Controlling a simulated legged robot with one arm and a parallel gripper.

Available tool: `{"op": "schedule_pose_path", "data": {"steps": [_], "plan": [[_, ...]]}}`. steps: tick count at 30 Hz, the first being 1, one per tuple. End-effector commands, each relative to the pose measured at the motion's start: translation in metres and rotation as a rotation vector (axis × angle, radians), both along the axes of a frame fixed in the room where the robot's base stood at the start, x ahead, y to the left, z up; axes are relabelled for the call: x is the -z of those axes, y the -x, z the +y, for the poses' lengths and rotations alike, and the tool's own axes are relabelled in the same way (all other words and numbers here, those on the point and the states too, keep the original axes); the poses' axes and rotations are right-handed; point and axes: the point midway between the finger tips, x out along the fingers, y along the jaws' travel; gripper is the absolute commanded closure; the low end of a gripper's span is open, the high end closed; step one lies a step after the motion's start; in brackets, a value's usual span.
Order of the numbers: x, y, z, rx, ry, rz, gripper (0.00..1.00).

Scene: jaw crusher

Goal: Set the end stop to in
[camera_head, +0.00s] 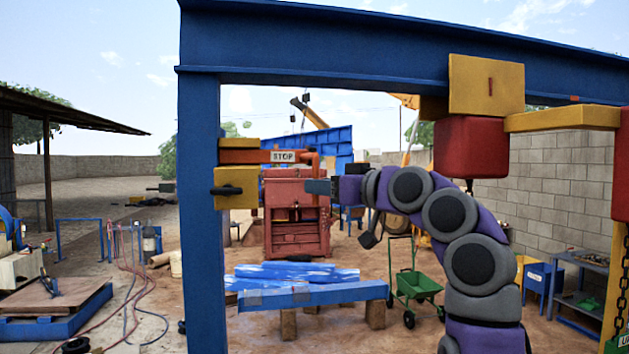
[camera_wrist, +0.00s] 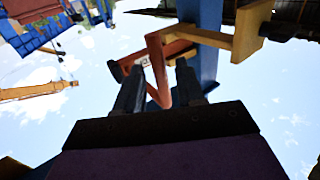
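The end stop is an orange bar (camera_head: 244,157) with a white STOP label, mounted on the blue post (camera_head: 203,260). Its right end bends into a downward orange handle (camera_head: 315,166). My gripper (camera_head: 321,187) is at the handle's lower end, reaching in from the right. In the wrist view, my gripper (camera_wrist: 159,70) has its two dark fingers apart, with the orange handle (camera_wrist: 158,72) showing between them. I see gaps on both sides of the handle; contact is not clear. A yellow block (camera_head: 236,188) sits on the post below the bar.
A blue overhead beam (camera_head: 390,50) spans above my arm. A red block (camera_head: 470,148) hangs under it near my arm. A red machine (camera_head: 296,215) stands behind the handle. A blue trestle beam (camera_head: 310,295) and green cart (camera_head: 415,285) stand below.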

Motion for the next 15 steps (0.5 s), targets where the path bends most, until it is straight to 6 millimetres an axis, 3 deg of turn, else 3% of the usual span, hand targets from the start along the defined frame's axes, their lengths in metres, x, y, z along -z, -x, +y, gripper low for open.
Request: {"op": "schedule_pose_path", "data": {"steps": [6, 15], "plan": [[-0.001, -0.016, 0.018, 0.000, -0.001, 0.003, 0.62], [0.000, -0.020, 0.022, 0.001, 0.000, 0.000, 0.62]]}}
